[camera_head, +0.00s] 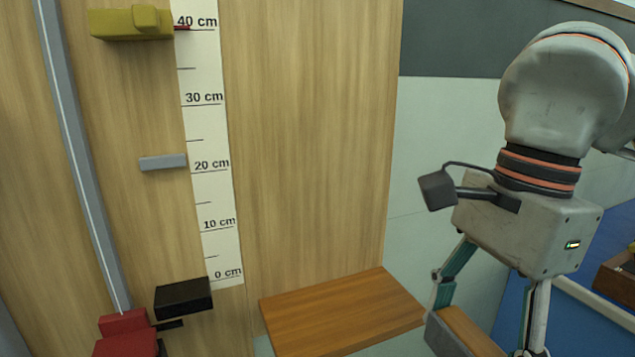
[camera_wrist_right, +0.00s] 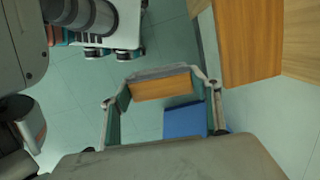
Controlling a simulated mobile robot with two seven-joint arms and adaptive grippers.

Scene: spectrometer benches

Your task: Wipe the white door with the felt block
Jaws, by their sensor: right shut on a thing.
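The felt block (camera_head: 466,330) has a wooden back and a grey felt face. My right gripper (camera_head: 487,338) is shut on it at the lower right of the head view, to the right of a wooden shelf. In the right wrist view the block (camera_wrist_right: 162,85) sits between the two fingers, with its grey felt along the far edge. The block is in the air, and no contact with any surface shows. I cannot make out a white door in either view. My left gripper is out of view.
A wooden panel carries a centimetre scale (camera_head: 207,150), a yellow block (camera_head: 130,24), a grey bar (camera_head: 163,162) and a black box (camera_head: 184,297). A red part (camera_head: 125,335) is at lower left. The wooden shelf (camera_head: 340,310) juts out left of my right gripper.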

